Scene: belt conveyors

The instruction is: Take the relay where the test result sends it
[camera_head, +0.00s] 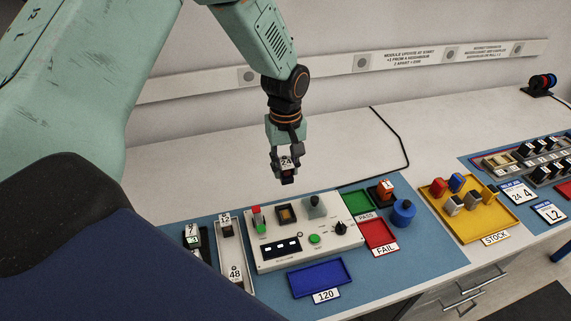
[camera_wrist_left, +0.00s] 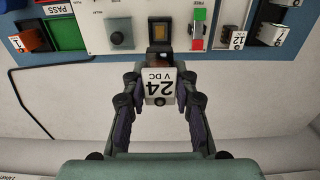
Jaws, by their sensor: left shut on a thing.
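My left gripper (camera_head: 287,167) is shut on a dark relay (camera_head: 288,177) and holds it in the air above and behind the test box (camera_head: 262,262). In the left wrist view the relay's white label (camera_wrist_left: 160,86) reads 24 V DC, upside down, between the left gripper's fingers (camera_wrist_left: 160,101). The box has a socket with a tan face (camera_head: 286,214), a red and green part (camera_head: 258,219), a grey knob and a small dark display (camera_head: 281,248) that I cannot read. The green PASS tray (camera_head: 356,201) and red FAIL tray (camera_head: 380,235) lie right of it. My right gripper is out of view.
A blue tray marked 120 (camera_head: 320,279) lies in front of the box. The yellow STOCK tray (camera_head: 487,228) is farther right.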

